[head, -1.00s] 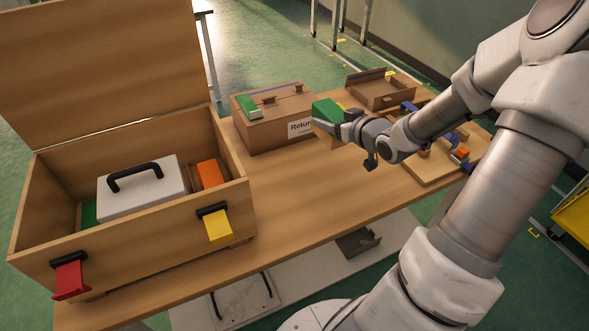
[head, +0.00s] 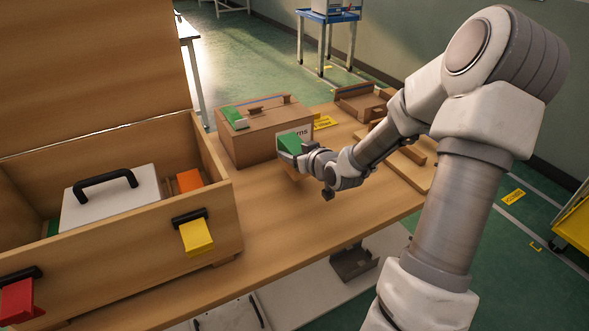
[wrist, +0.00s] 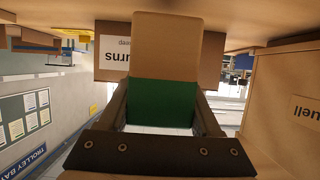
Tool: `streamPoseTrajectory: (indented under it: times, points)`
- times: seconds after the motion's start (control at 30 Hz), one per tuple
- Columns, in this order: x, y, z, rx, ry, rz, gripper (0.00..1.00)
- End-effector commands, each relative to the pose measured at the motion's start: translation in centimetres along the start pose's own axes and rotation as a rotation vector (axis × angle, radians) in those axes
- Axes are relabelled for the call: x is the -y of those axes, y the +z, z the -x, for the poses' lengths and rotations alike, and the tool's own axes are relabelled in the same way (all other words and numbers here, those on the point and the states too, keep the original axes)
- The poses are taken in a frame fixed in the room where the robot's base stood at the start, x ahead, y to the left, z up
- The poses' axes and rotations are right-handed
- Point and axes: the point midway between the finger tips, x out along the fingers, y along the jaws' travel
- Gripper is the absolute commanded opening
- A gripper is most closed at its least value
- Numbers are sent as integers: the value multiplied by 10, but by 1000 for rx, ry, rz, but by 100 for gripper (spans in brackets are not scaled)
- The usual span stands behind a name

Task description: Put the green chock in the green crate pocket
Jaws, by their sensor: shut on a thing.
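My gripper (head: 304,152) is shut on the green chock (head: 289,141), in the air in front of the cardboard returns box. In the wrist view the chock (wrist: 162,103) sits between the two fingers, its green face toward the camera with a tan part beyond it. The open wooden crate (head: 150,258) stands at the left with its lid raised. Inside it, a green patch (head: 54,226) shows at the left beside a white box with a black handle (head: 110,195). Most of that patch is hidden, so I cannot tell whether it is the green pocket.
An orange block (head: 189,181) lies in the crate's right part. Yellow (head: 196,237) and red (head: 17,300) tabs hang on its front. The returns box (head: 262,143) has a green piece (head: 234,117) on top. Bare tabletop (head: 270,215) lies between crate and gripper.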

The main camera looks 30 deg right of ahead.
Motion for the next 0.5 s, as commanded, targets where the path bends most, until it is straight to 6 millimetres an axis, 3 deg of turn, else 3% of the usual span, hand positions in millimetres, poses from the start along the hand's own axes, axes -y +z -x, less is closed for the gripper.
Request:
streamPoseTrajectory:
  times: [0.27, 0.5]
  points:
    - [0, 35, -14, 0, 0, -4, 0]
    - [0, 35, -15, -2, 1, 0, 0]
